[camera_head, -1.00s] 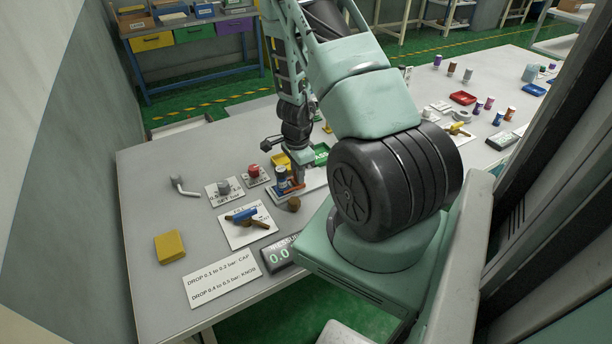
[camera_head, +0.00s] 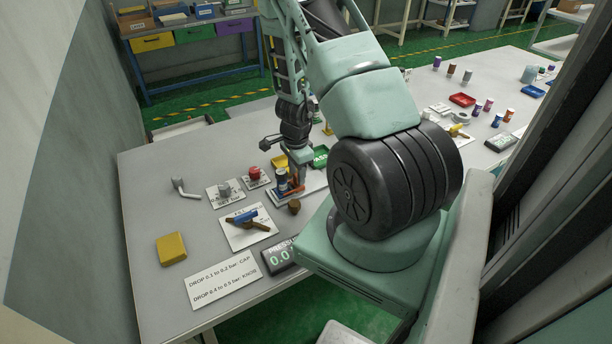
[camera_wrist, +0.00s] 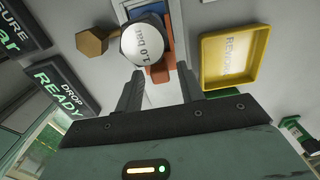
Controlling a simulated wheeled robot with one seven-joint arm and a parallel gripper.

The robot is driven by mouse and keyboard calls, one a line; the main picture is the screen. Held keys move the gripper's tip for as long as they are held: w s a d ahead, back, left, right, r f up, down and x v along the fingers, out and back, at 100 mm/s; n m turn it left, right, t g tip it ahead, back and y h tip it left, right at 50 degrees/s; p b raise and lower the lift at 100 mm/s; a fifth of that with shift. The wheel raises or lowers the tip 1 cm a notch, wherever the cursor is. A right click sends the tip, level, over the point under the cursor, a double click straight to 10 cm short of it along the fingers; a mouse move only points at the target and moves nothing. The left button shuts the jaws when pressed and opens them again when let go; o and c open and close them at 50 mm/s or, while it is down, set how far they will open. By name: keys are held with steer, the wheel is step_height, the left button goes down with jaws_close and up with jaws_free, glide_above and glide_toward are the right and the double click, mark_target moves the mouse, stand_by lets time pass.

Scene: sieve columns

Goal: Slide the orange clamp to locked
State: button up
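The orange clamp (camera_head: 289,191) lies at the foot of a dark blue column (camera_head: 282,176) on a pale base plate. In the wrist view the orange clamp (camera_wrist: 159,73) shows partly, behind a round white cap (camera_wrist: 148,42) marked "1.0 bar" that hides much of it. My gripper (camera_wrist: 160,70) is open, its two dark fingers apart, with the cap and part of the clamp showing between and beyond them. In the head view my gripper (camera_head: 300,178) is right beside the column. Whether a finger touches the clamp cannot be told.
A brown hexagonal knob (camera_wrist: 92,42) stands close by on the left in the wrist view. A yellow tray (camera_wrist: 204,70) is at the right.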

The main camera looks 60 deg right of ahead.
steer(key=shift+r+p, duration=1.8)
steer(key=shift+r, duration=0.55)
